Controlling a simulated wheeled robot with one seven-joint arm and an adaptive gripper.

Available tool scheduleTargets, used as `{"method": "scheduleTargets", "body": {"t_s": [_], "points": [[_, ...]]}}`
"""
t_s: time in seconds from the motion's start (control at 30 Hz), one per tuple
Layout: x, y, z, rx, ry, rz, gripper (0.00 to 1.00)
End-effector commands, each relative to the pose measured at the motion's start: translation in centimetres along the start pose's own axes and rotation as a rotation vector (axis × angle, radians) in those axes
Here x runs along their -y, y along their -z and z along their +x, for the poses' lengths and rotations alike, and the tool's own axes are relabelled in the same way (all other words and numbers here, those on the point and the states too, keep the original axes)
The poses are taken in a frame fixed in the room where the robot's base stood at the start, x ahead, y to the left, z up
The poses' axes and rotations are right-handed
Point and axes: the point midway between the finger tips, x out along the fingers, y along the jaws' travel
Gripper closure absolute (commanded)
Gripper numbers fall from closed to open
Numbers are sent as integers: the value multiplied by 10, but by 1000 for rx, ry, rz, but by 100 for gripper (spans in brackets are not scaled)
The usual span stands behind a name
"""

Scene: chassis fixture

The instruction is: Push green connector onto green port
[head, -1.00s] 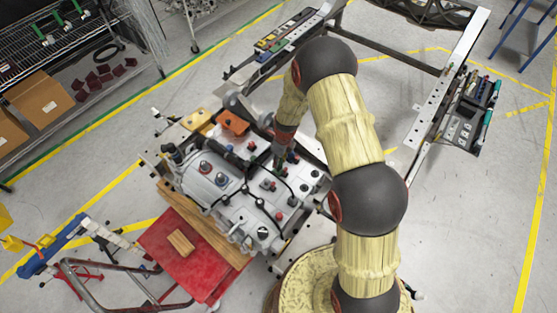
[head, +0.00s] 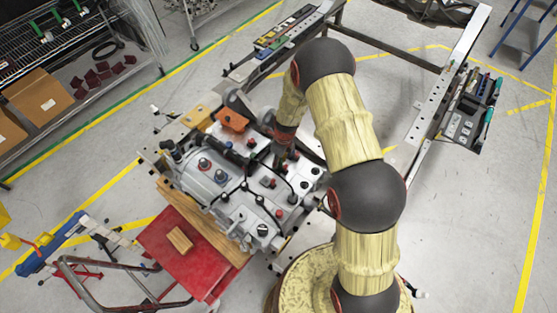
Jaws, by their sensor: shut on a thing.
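My gripper (head: 282,158) points down over the right part of the grey chassis unit (head: 232,210), low and close to its top face. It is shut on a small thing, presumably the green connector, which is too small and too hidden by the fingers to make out. Several small dark and red ports and fittings (head: 268,182) stand on the top face near my gripper. I cannot pick out the green port at this size; my gripper or wrist may cover it.
An orange part (head: 231,118) sits just left of my wrist. Black cables run over the unit. A red cart (head: 165,258) with a wooden block (head: 179,239) stands at the lower left. Metal frame rails (head: 450,85) lie behind and right. Open floor (head: 475,215) is at the right.

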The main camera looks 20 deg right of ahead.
Motion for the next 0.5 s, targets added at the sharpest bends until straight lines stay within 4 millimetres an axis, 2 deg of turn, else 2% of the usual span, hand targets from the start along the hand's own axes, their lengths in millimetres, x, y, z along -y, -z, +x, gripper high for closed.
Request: {"method": "scheduleTargets", "body": {"t_s": [0.5], "points": [[0, 1, 7, -1, -1, 0, 97]]}}
